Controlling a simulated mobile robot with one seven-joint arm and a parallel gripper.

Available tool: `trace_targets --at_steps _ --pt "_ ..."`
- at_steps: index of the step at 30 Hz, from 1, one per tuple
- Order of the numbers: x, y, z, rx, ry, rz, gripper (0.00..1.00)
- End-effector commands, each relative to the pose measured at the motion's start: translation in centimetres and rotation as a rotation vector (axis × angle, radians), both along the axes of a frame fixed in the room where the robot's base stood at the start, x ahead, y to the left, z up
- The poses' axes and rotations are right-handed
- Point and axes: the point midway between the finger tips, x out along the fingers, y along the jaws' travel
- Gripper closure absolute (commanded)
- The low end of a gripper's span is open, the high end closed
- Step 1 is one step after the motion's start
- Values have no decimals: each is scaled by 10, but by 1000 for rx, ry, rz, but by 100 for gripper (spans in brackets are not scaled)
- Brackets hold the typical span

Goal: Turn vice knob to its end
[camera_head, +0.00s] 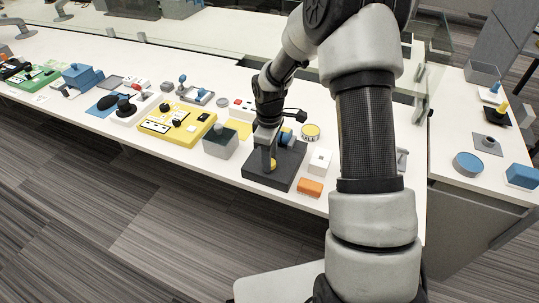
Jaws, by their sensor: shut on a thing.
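A dark square block (290,160) lies flat near the front edge of the table, in the middle of the head view. No lettering marks which device is the vice; the knob in my gripper is the one at hand.
A grey-green box (221,141) stands close on the left. An orange block (310,187) and a white switch box (320,160) sit close on the right. A yellow panel (175,123) lies further left. My arm hides part of the table's right side.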

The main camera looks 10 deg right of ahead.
Motion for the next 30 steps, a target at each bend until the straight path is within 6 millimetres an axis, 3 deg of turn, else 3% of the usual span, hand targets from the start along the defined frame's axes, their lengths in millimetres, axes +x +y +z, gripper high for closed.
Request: trace_targets --at_steps 12,30 --pt "1 0 2 0 -4 225 91" --pt "1 0 1 0 -4 271 91"
